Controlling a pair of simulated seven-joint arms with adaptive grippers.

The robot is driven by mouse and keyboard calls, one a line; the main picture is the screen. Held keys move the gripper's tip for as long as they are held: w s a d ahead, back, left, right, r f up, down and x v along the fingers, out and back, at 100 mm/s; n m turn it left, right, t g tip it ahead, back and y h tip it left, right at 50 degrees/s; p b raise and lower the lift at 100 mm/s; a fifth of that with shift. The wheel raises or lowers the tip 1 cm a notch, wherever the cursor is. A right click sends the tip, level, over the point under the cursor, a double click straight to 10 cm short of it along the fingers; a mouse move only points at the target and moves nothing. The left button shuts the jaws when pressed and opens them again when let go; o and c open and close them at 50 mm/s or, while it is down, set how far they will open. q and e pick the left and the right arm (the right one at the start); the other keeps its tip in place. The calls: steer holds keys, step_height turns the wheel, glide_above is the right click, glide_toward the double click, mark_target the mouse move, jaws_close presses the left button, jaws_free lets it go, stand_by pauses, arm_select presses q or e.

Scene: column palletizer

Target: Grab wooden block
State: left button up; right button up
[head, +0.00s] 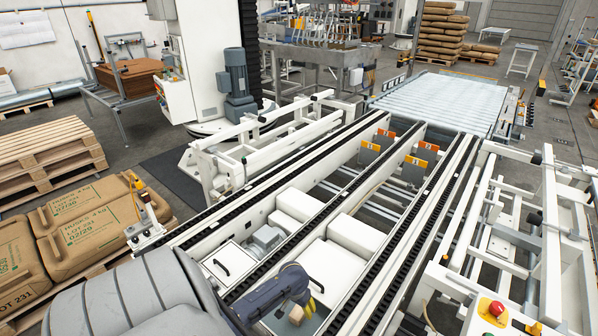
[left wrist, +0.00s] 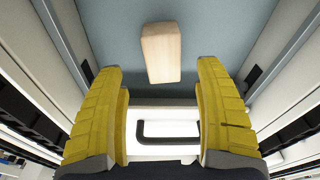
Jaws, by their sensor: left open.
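A pale wooden block (head: 296,315) shows just beyond my left gripper, low in the middle of the head view. In the left wrist view the wooden block (left wrist: 161,53) lies on a grey-blue surface (left wrist: 110,30), centred between the two finger lines and a little past the fingertips. My left gripper (left wrist: 160,72) is open, with yellow ridged fingers on either side and nothing between them. In the head view my left gripper (head: 297,305) hangs over the conveyor frame, and its fingers are partly hidden. My right gripper is in neither view.
Black conveyor chains (head: 330,208) run on white rails beside the block's place. A white panel with a dark handle (left wrist: 168,130) lies below the fingers. Brown sacks (head: 95,215) sit on a pallet at left. A red emergency button (head: 496,308) is at right.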

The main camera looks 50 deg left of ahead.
mark_target(299, 311)
arm_select(q)
steer(key=shift+w+a+f, duration=0.15)
steer(key=shift+a+f, duration=0.05)
steer(key=shift+f, duration=1.1)
steer(key=shift+w+a+f, duration=0.1)
steer(key=shift+a+f, duration=0.05)
steer(key=shift+f, duration=1.15)
steer(key=c, duration=1.3)
steer(key=shift+r, duration=0.15)
